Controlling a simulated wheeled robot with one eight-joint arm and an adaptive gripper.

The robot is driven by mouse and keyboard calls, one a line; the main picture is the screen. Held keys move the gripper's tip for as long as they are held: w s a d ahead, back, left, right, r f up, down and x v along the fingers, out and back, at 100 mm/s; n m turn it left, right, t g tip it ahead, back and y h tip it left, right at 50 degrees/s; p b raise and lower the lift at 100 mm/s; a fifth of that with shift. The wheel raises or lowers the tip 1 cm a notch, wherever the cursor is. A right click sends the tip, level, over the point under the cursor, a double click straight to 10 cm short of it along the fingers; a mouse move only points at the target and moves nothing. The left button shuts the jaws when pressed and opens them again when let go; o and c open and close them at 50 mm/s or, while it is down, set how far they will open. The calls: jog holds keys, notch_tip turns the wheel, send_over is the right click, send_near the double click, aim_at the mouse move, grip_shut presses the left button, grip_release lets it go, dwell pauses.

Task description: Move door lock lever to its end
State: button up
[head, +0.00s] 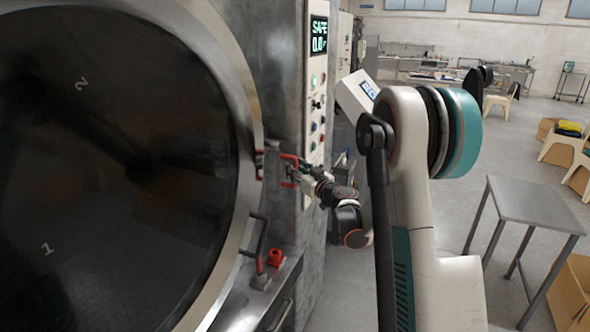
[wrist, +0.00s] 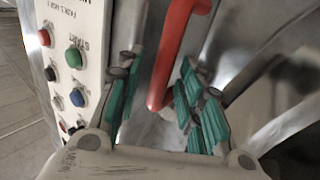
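The door lock lever is a red handle (head: 289,170) at the right edge of the round washer door (head: 120,165) in the head view. In the wrist view the red lever (wrist: 176,50) runs down from the top centre, and its lower end lies between my gripper's (wrist: 160,105) teal-padded fingers. The fingers stand apart on both sides of the lever, with a visible gap on each side. In the head view my gripper (head: 305,176) is at the lever, small and partly hidden by my arm. I cannot tell whether a finger touches the lever.
A control panel (head: 317,100) with coloured buttons and a display reading SAFE stands close to the right of the lever; its buttons also show in the wrist view (wrist: 72,58). A door handle (head: 256,240) and red knob (head: 275,256) are below. A metal table (head: 530,205) stands right.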

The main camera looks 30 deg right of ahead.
jog(key=shift+w, duration=0.4)
jog(key=shift+c, duration=0.4)
grip_shut()
jog(key=shift+a, duration=0.1)
jog(key=s+a+r+m+g+y+p, duration=0.4)
jog(key=m+g, duration=0.4)
jog(key=m, duration=0.2)
jog(key=shift+a+r+y, duration=0.3)
jog(key=shift+a+r, duration=0.35)
jog(key=shift+r, duration=0.25)
jog(key=shift+s, duration=0.1)
jog(key=shift+r, duration=0.1)
